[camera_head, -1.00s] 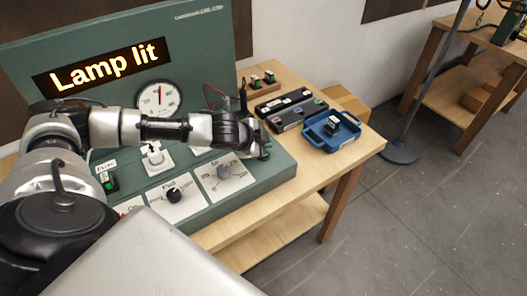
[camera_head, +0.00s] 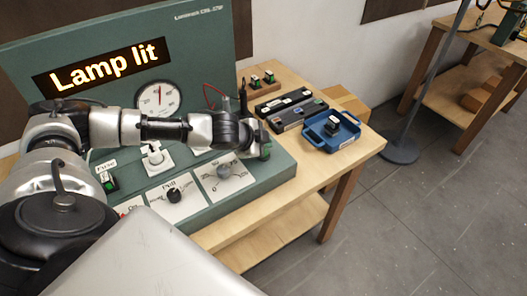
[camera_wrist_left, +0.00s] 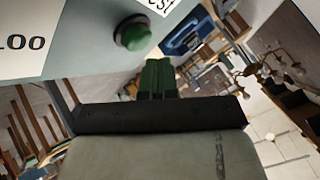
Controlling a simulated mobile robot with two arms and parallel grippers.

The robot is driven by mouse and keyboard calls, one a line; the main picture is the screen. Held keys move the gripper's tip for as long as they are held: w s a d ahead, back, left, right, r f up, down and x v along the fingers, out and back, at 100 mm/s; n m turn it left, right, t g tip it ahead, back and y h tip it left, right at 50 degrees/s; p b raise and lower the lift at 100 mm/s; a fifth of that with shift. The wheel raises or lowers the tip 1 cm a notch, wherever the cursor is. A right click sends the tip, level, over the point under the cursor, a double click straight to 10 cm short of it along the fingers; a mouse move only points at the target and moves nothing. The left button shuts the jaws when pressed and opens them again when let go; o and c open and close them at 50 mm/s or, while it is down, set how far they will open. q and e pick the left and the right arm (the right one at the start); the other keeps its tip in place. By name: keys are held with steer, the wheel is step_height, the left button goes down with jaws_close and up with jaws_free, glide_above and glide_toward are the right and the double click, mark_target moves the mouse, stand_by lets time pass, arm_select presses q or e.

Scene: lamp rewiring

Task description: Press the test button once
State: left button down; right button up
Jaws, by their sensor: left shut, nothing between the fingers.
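The test button is a green dome with a dark collar (camera_wrist_left: 132,33) on the pale panel in the left wrist view, beside a partly cut-off label ending in "est". My left gripper (camera_head: 264,152) is at the right end of the green console (camera_head: 272,178) in the head view. It is shut and empty, with its green fingertips together in the wrist view (camera_wrist_left: 157,75). The fingertips appear apart from the button and to its lower right in that view. The button cannot be made out for sure in the head view. My right gripper is not in view.
The console display (camera_head: 104,69) reads "Lamp lit", above a round gauge (camera_head: 157,98). Knobs, including a black one (camera_head: 174,195), stand on the console's front. A blue tray (camera_head: 347,140) and a dark organiser (camera_head: 290,108) lie on the wooden table to the right.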

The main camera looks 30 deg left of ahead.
arm_select(q)
steer(key=shift+f, duration=0.1)
steer(key=shift+f, duration=0.3)
steer(key=shift+f, duration=0.45)
stand_by(0.8)
steer(key=shift+r+p, duration=0.85)
steer(key=shift+p, duration=0.1)
step_height(320, 180, up, 5)
steer(key=p, duration=0.5)
steer(key=shift+r+p, duration=0.1)
steer(key=shift+p, duration=0.3)
